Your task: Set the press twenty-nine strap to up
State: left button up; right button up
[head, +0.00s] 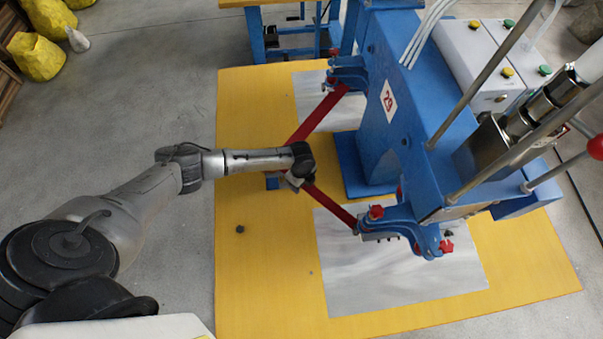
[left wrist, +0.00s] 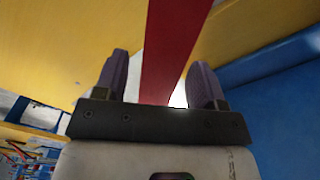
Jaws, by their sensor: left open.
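The blue press (head: 405,95) carries a white label with a red 29. Its red strap (head: 325,115) runs from the rear blue bracket toward my left gripper, and on to the front bracket, making a V that points left. My left gripper (head: 293,182) is at the point of this V, partly hidden by my own wrist. In the left wrist view the strap (left wrist: 170,50) passes between the two dark fingers of the open gripper (left wrist: 160,85). A gap shows beside the right finger; contact with the left finger cannot be told. My right gripper is not in view.
Red knobs sit on the front bracket (head: 405,225). Metal rods and a white control box (head: 490,55) are at the right. Yellow sacks (head: 37,55) lie at the far left.

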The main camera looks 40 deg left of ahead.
pick_arm(q)
notch_tip(320, 180, up, 13)
jog(key=shift+a+r, duration=0.15)
jog(key=shift+a, duration=0.05)
dwell(0.3)
dwell(0.5)
